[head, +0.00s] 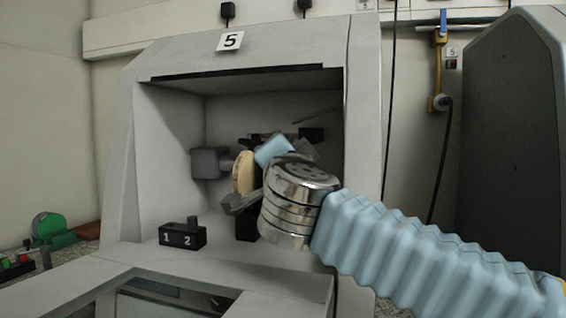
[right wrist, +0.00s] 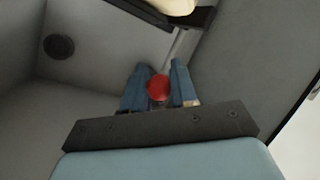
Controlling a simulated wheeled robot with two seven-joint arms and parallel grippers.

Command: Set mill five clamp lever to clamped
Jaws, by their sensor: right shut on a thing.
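The mill (head: 230,65) marked 5 is a pale grey housing with an open chamber in the head view. Inside, a cream disc (head: 244,173) stands upright beside a grey block (head: 208,163). In the right wrist view, the clamp lever's red knob (right wrist: 158,89) sits between the blue fingers of my right gripper (right wrist: 160,77), which is shut on it. A thin grey rod (right wrist: 181,45) runs from the knob towards a dark bar. In the head view my right wrist and arm hide the knob and most of the gripper. My left gripper is not in view.
A black block (head: 182,237) marked 1 and 2 stands at the chamber's front left. The chamber walls (head: 165,150) are close around my right arm. A large dark grey machine (head: 510,150) stands at the right. A green object (head: 50,228) lies at far left.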

